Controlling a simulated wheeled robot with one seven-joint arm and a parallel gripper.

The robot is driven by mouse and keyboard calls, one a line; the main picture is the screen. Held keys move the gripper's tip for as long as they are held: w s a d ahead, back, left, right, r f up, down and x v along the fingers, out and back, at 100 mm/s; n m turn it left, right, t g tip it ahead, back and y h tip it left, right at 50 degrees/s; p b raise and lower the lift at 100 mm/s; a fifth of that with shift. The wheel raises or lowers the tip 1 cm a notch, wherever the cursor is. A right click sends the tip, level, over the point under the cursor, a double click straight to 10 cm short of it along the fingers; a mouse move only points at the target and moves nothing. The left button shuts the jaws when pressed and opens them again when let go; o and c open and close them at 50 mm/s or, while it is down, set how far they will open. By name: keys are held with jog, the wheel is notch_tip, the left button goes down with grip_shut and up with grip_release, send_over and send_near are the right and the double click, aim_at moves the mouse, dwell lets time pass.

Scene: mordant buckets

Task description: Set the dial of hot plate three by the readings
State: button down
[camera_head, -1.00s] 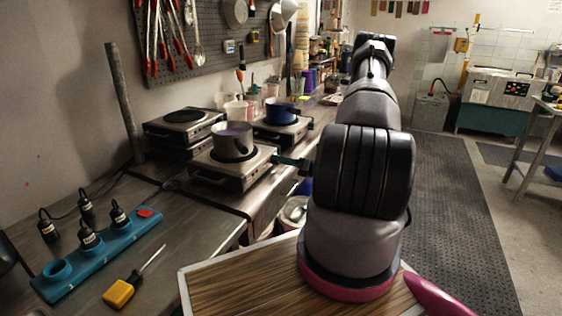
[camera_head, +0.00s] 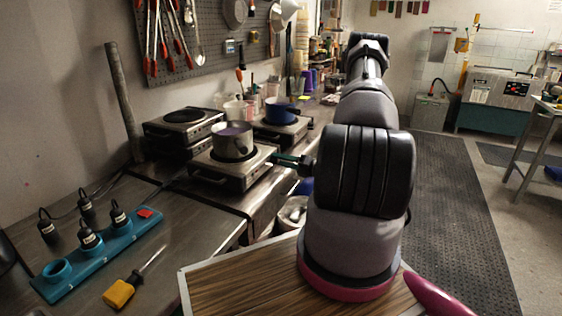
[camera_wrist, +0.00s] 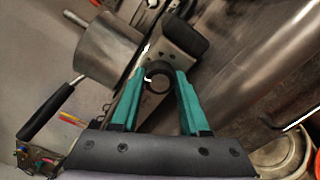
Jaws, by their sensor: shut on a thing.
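The near hot plate (camera_head: 232,172) stands at the counter edge with a steel pot (camera_head: 232,142) of purple liquid on it. My gripper (camera_head: 284,159) is at its right side, mostly hidden behind my arm in the head view. In the wrist view, the teal fingers of my gripper (camera_wrist: 160,76) are shut on a round black dial (camera_wrist: 157,70) with a small white mark. The dial sits on the panel of the hot plate (camera_wrist: 180,38). The pot (camera_wrist: 108,48) is close by. No scale figures or plate number can be read.
A second hot plate (camera_head: 280,133) with a blue pot (camera_head: 281,109) stands behind. Stacked hot plates (camera_head: 183,133) stand at left. A bucket (camera_wrist: 283,155) is below the counter.

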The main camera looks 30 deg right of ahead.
jog(key=shift+c, duration=2)
grip_release()
jog(key=shift+d, duration=0.1)
jog(key=v, duration=1)
jog(key=shift+s+d, duration=0.25)
jog(key=shift+s, duration=0.05)
